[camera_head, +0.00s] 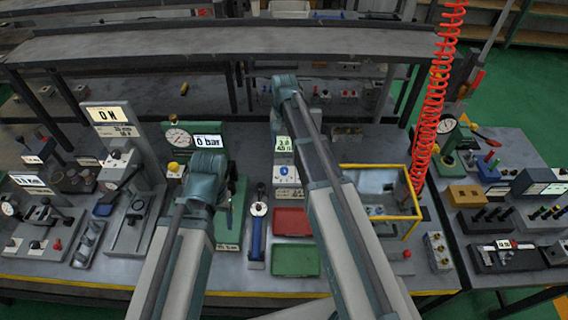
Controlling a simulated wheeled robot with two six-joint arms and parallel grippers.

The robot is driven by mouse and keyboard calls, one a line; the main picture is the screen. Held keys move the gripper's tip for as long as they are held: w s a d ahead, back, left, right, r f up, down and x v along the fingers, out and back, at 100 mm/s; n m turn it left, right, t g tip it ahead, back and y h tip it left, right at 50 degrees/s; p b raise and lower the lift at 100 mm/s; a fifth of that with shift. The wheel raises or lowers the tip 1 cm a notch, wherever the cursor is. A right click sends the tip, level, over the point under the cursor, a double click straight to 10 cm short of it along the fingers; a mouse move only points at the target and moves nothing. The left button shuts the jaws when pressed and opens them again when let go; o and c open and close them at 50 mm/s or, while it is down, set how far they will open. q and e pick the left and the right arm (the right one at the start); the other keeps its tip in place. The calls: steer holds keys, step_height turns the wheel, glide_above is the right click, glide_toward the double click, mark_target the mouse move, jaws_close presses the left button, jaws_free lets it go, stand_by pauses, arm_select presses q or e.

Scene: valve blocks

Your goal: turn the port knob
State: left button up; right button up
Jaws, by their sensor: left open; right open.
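A white block with a round blue knob (287,170) stands on the bench at centre, below a small green-lit display (283,144); I cannot tell whether this is the port knob. My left gripper (231,178) is dark and small, partly hidden by its teal wrist. It is open, over the green gauge block (237,210), left of the blue knob and apart from it. My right arm reaches past the knob's right side, and its teal wrist (287,88) is beyond the block. The fingers of the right gripper are hidden.
A round gauge with a "0 bar" display (208,141) stands behind the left wrist. Red (292,222) and green (295,260) trays and a blue-handled tool (257,238) lie in front. A yellow frame (397,228) and a red coiled hose (430,120) are at right.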

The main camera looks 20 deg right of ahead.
mark_target(284, 169)
steer(key=shift+f, duration=0.1)
step_height(284, 169, down, 14)
steer(key=b, duration=1.4)
steer(key=shift+r, duration=0.2)
jaws_close()
